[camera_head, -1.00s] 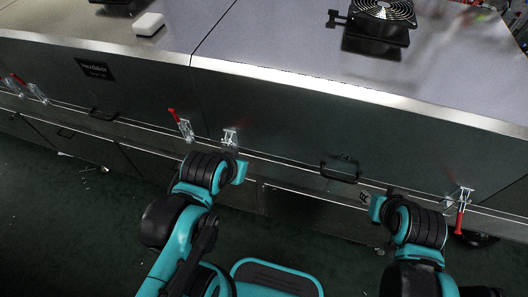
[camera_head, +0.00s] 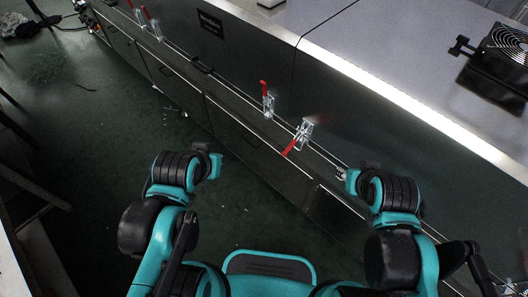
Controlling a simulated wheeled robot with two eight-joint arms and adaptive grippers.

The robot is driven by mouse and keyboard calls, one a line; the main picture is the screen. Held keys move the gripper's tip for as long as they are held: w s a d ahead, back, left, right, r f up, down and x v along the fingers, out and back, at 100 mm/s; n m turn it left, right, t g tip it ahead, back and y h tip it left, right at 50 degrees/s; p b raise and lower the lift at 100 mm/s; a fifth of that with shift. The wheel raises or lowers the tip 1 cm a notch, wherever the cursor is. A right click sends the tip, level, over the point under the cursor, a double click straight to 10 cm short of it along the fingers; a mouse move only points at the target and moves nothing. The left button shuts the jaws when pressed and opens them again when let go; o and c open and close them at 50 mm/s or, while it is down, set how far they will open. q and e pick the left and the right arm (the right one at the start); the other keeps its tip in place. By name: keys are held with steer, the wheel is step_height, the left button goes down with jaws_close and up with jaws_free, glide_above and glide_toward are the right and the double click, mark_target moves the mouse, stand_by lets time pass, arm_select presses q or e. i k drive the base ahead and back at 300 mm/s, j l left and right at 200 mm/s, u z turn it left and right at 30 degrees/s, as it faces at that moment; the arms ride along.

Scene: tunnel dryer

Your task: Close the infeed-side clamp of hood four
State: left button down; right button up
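A toggle clamp with its red handle upright (camera_head: 264,88) is on the dark hood front. Just right of it, across the panel seam, another clamp (camera_head: 303,132) has its red handle slanting down and left. Two more clamps with raised red handles (camera_head: 133,10) (camera_head: 145,14) are farther along at upper left. I cannot read a hood number. My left gripper (camera_head: 215,161) is over the floor, left of and apart from the clamps. My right gripper (camera_head: 346,178) is close to the hood's lower edge, right of the slanted-handle clamp. The fingers of both are too small or hidden to judge.
The dryer's long dark front (camera_head: 230,70) runs diagonally, with a protruding lower rail and black handles (camera_head: 202,65). A fan unit (camera_head: 500,60) stands on the grey top. Green floor (camera_head: 90,110) is open at left. A table edge and legs (camera_head: 30,190) are at far left.

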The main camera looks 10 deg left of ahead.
mark_target(285, 153)
steer(key=k+l, duration=0.65)
steer(key=l, duration=0.3)
steer(key=k+l, duration=0.35)
steer(key=l+u, duration=0.05)
steer(key=l, duration=0.1)
